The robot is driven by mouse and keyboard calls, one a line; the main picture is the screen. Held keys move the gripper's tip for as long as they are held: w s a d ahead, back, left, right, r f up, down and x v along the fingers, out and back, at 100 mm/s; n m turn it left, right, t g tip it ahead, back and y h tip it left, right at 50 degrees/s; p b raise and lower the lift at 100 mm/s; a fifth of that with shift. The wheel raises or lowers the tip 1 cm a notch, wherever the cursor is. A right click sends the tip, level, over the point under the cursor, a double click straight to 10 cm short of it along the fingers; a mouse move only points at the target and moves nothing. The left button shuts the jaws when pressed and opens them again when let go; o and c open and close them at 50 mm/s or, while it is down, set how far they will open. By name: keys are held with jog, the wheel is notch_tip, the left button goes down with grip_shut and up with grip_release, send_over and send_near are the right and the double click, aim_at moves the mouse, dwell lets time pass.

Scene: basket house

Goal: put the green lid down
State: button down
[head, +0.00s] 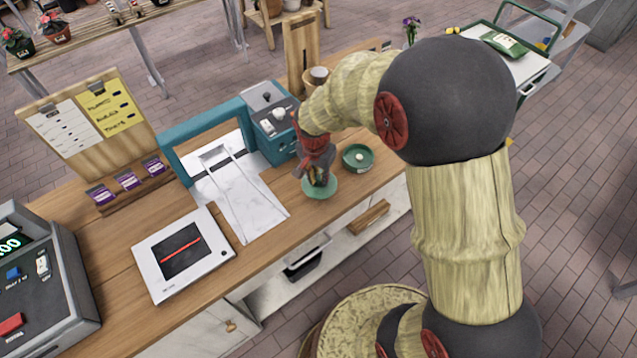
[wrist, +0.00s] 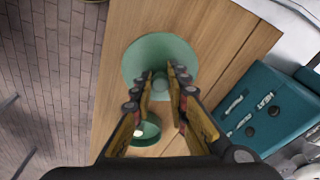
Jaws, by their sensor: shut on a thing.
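The green lid (head: 319,190) is a pale green disc at the front edge of the wooden counter, below my gripper (head: 318,178). It also shows in the wrist view (wrist: 150,50), with its knob between the fingertips of my gripper (wrist: 160,82). My gripper points down and is shut on the lid. The lid looks roughly level; I cannot tell whether its underside touches the counter. A darker green round dish (head: 349,163) with a small cream piece in it stands just right of the lid, and shows in the wrist view (wrist: 153,131). My fingers hide part of the lid.
A teal machine (head: 270,120) stands behind the lid on the wooden counter (head: 270,260). A wooden block stand (head: 300,45) is behind. Bare wood lies around the lid.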

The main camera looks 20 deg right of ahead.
aim_at(318, 183)
jog(key=shift+w+f, duration=0.3)
jog(key=shift+f, duration=0.25)
jog(key=shift+f+b, duration=0.35)
jog(key=shift+f, duration=0.95)
jog(key=shift+f, duration=0.2)
jog(key=c, duration=1.7)
grip_release()
jog(key=shift+c, duration=0.2)
jog(key=shift+r, duration=0.1)
